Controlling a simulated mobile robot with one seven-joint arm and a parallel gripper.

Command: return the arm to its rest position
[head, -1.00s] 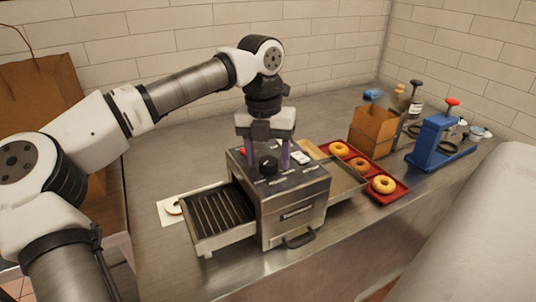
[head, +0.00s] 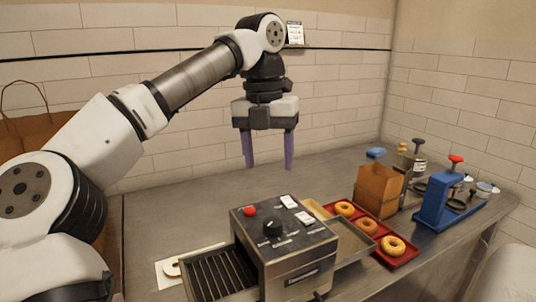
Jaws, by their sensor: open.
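My arm reaches in from the left, bent at the elbow and raised.
A red tray (head: 408,252) holds bagels, beside a cardboard box (head: 378,188). A blue press (head: 440,195) stands further right. A brown paper bag (head: 35,142) is at the left. The counter behind the machine is clear.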

